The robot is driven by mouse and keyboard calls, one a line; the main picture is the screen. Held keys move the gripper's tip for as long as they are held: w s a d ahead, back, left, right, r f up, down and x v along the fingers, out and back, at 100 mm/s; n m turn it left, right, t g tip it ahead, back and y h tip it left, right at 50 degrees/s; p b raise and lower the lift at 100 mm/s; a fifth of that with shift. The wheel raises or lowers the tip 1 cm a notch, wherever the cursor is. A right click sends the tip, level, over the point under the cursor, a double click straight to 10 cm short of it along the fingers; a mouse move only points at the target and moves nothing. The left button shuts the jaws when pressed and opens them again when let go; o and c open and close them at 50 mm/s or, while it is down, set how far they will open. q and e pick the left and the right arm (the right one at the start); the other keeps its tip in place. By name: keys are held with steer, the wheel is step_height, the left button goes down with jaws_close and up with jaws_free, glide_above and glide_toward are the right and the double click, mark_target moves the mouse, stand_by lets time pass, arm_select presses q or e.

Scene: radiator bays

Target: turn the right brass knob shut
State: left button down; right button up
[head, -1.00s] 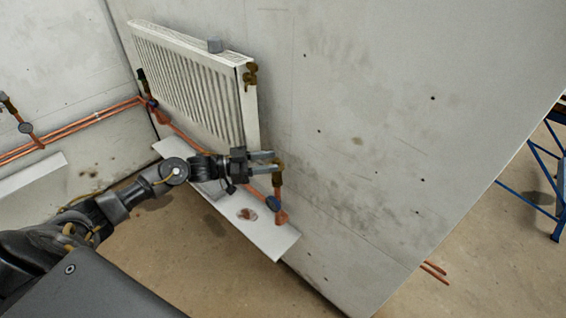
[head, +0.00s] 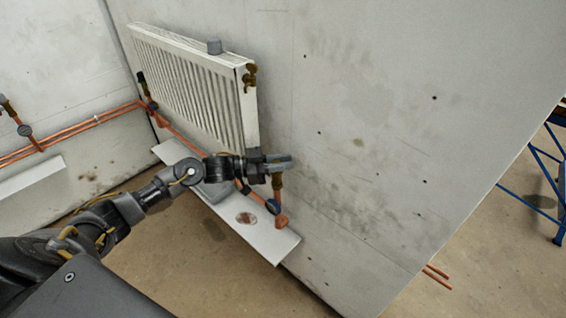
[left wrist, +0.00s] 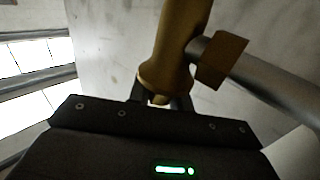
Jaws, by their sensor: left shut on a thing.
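The right brass knob sits on the valve at the lower right end of the radiator, and my left gripper (head: 284,162) mostly covers it in the head view. Brass of the valve (head: 277,182) shows just below the fingers, above the copper pipe. My left gripper is shut on the knob, its fingers pointing right. In the left wrist view the brass valve (left wrist: 178,45) stands large just past the gripper's dark body, with a brass nut and a grey pipe beside it. My right gripper is in neither view.
A pale shelf (head: 262,240) below holds a reddish-brown patch. Copper pipes (head: 70,131) run along the left wall. The wall to the right is clear.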

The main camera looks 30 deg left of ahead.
arm_select(q)
steer(key=shift+f+m+g+h+b, duration=0.2)
steer(key=shift+m+g+h+b, duration=0.25)
steer(key=shift+g+b, duration=0.4)
steer(key=shift+m, duration=0.25)
steer(key=shift+s+r+g, duration=0.1)
steer(key=shift+g, duration=0.15)
steer(key=c, duration=1.7)
jaws_free()
steer(key=shift+a, duration=0.1)
steer(key=o, duration=0.4)
steer(key=shift+s+a+b, duration=0.1)
steer(key=shift+a+b, duration=0.05)
steer(key=shift+b, duration=0.15)
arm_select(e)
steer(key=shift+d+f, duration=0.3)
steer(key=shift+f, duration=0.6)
